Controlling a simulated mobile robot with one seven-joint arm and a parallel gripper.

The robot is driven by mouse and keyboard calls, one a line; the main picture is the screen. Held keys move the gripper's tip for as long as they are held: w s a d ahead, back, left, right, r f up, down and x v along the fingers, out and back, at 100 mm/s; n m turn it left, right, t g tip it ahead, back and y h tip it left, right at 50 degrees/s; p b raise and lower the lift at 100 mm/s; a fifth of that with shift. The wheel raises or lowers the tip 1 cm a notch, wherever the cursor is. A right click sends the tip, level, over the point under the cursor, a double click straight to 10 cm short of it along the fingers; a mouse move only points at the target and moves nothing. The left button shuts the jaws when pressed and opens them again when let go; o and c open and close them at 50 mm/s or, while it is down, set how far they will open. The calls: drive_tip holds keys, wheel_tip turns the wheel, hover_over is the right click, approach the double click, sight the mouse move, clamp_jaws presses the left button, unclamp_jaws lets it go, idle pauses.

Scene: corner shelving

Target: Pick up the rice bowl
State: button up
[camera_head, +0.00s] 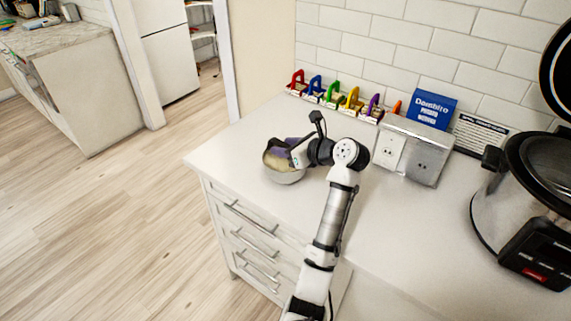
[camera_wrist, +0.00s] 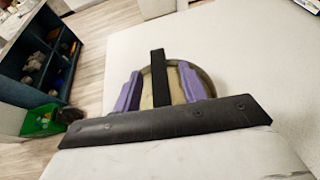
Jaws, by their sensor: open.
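The rice bowl (camera_head: 285,178) is a round grey bowl with pale contents, upright on the white counter near its left corner. My gripper (camera_head: 288,151) is open at the bowl, with its purple fingers over or inside the far part of the rim. In the wrist view, the bowl (camera_wrist: 178,92) shows between and behind the two purple fingers of my gripper (camera_wrist: 161,75). A dark bar crosses the middle of the bowl and hides part of it. I cannot tell whether the fingers touch the bowl.
A row of coloured-handled items (camera_head: 333,95) stands along the tiled wall. A double outlet box (camera_head: 408,152), a blue packet (camera_head: 431,106) and a sign (camera_head: 482,138) are to the right. A large cooker (camera_head: 525,200) stands far right. The counter (camera_head: 232,150) left of the bowl is clear.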

drive_tip(key=shift+w+a, duration=0.1)
clamp_jaws()
idle(1.4)
